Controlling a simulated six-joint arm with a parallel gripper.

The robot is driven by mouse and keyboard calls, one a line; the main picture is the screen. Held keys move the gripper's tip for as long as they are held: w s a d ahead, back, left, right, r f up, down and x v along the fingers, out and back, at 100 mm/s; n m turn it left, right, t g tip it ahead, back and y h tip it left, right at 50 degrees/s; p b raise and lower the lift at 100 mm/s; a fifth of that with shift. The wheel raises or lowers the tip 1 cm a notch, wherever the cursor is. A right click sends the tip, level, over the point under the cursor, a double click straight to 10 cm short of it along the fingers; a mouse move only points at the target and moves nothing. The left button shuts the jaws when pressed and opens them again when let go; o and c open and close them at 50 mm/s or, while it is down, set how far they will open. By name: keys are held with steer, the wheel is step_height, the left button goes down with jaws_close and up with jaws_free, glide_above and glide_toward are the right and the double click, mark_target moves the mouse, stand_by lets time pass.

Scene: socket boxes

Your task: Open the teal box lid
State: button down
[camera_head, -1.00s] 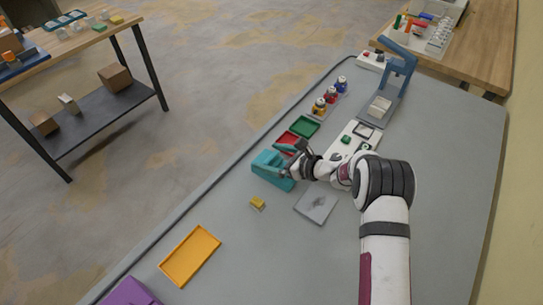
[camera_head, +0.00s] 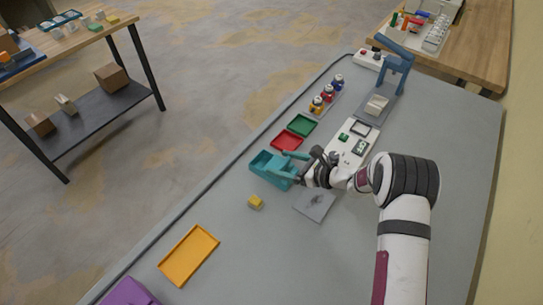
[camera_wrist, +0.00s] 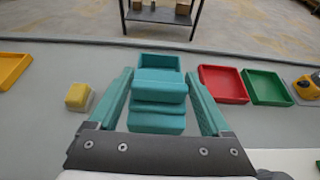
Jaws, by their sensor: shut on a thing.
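The teal box (camera_head: 262,163) sits near the table's left edge, its open interior showing; it also shows in the wrist view (camera_wrist: 158,60). Its teal lid (camera_wrist: 158,88) is swung back off the opening toward my wrist. My gripper (camera_head: 288,165) is at the box's right side. In the wrist view my gripper (camera_wrist: 159,76) has its two teal fingers on either side of the lid, shut on it. The exact contact between fingers and lid is hard to make out.
A yellow block (camera_head: 255,202) and a grey plate (camera_head: 314,204) lie nearby. Red (camera_head: 286,141) and green (camera_head: 302,125) trays stand just beyond the box. An orange tray (camera_head: 188,255) lies toward the front.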

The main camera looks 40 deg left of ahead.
steer(key=shift+d, duration=0.95)
jaws_free()
steer(key=v, duration=1.5)
steer(key=shift+d, duration=0.4)
steer(key=shift+r, duration=0.15)
